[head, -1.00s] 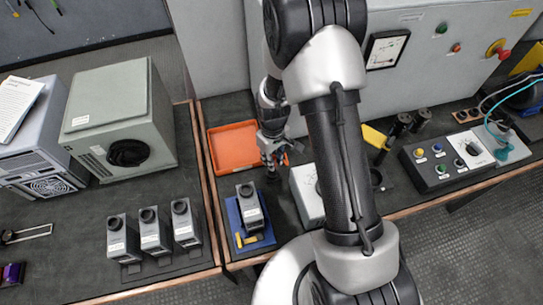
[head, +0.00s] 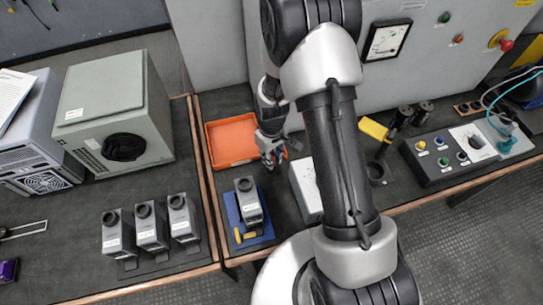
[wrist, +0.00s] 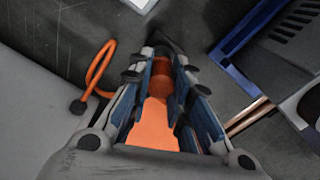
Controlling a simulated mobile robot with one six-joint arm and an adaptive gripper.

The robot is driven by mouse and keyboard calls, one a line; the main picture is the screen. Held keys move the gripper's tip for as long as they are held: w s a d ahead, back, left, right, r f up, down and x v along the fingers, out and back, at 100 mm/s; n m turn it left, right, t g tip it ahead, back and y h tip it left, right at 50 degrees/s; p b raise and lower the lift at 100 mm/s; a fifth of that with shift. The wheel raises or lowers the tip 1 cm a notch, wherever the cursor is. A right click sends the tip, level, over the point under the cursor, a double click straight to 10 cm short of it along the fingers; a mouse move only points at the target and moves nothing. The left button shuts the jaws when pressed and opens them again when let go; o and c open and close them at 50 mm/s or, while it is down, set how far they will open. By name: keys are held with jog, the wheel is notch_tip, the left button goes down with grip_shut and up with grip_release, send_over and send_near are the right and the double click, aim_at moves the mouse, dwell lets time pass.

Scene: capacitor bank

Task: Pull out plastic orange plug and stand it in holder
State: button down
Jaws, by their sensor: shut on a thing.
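My gripper (head: 270,158) is low over the bench, between the orange tray and a pale grey box. In the wrist view its blue-lined fingers (wrist: 163,78) are shut around the orange plug (wrist: 152,128), with orange showing between them. A looped orange cord (wrist: 98,68) with a dark round end lies beside the fingers at left, by the grey box. In the head view the plug is mostly hidden by the gripper; a bit of orange shows. A dark round cup (head: 377,173) stands right of my arm; I cannot tell whether it is the holder.
An orange tray (head: 232,143) lies behind left. A blue tray (head: 232,212) holding a grey unit is in front left. The pale grey box (head: 304,190) stands close at right, partly behind my arm. A button panel (head: 437,170) is further right.

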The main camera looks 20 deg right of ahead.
jog(key=shift+f+b, duration=0.95)
jog(key=shift+f, duration=0.35)
jog(key=c, duration=1.4)
grip_release()
notch_tip(320, 180, up, 12)
jog(key=shift+r, duration=0.1)
